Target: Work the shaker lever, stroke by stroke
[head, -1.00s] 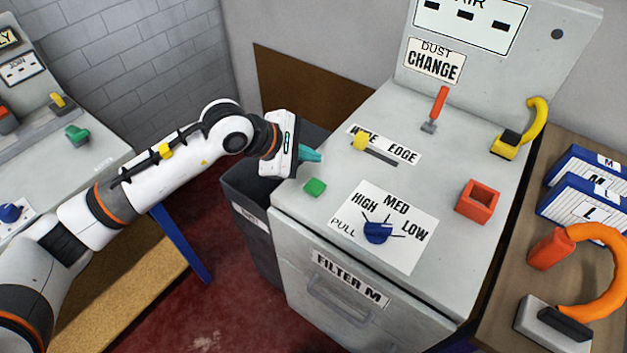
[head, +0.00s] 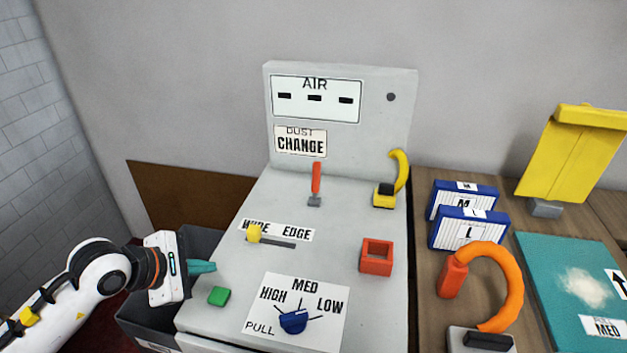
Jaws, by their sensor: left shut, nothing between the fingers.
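An upright red lever (head: 316,178) on a small grey base stands at the back of the grey cabinet top, below the DUST CHANGE label (head: 300,141). A curved yellow handle (head: 400,170) on a yellow and black base stands right of it; no label names either as the shaker lever. My left gripper (head: 207,267) is shut and empty, its teal fingertips by the cabinet top's left edge, above and left of the green button (head: 219,296). It is well apart from both levers. My right gripper is out of view.
On the cabinet top are a yellow slider (head: 254,233), a blue knob (head: 293,321) and a red square socket (head: 376,257). A dark bin (head: 150,318) stands at left. At right are blue-edged filters (head: 470,229) and an orange hose (head: 508,280).

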